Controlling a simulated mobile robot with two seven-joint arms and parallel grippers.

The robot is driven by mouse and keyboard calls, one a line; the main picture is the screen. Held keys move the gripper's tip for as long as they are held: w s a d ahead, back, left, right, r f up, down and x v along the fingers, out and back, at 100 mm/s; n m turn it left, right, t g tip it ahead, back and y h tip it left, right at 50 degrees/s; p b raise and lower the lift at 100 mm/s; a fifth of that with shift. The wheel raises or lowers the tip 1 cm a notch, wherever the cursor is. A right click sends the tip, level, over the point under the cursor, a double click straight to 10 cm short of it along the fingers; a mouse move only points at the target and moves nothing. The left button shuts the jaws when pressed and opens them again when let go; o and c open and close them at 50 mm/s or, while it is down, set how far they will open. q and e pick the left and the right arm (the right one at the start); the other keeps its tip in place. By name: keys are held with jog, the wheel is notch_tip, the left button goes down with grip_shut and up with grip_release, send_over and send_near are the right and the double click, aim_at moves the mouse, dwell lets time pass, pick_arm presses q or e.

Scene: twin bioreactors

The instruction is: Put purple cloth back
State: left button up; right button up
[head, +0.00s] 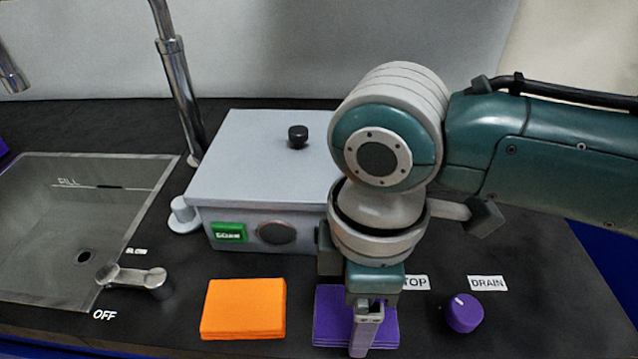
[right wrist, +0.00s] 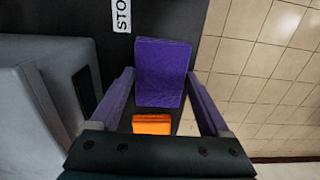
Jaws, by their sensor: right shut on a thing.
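The folded purple cloth (head: 330,318) is at the front of the dark counter, right of the folded orange cloth (head: 243,309). My right gripper (head: 367,335) points down over the purple cloth and covers its right part. In the right wrist view the purple cloth (right wrist: 160,72) shows between the two fingers of my right gripper (right wrist: 165,100), which is shut on it. I cannot tell whether the cloth touches the counter. The orange cloth also shows in the right wrist view (right wrist: 151,124). My left gripper is not in view.
A grey box (head: 255,160) with a black knob and a green display stands behind the cloths. A sink (head: 60,220) and a metal lever (head: 135,278) are at the left. A purple dial (head: 464,313) sits right of my gripper, near a DRAIN label (head: 487,283).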

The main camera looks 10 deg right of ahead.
jog(key=o, duration=1)
jog(key=shift+f, duration=0.1)
jog(key=shift+o, duration=0.2)
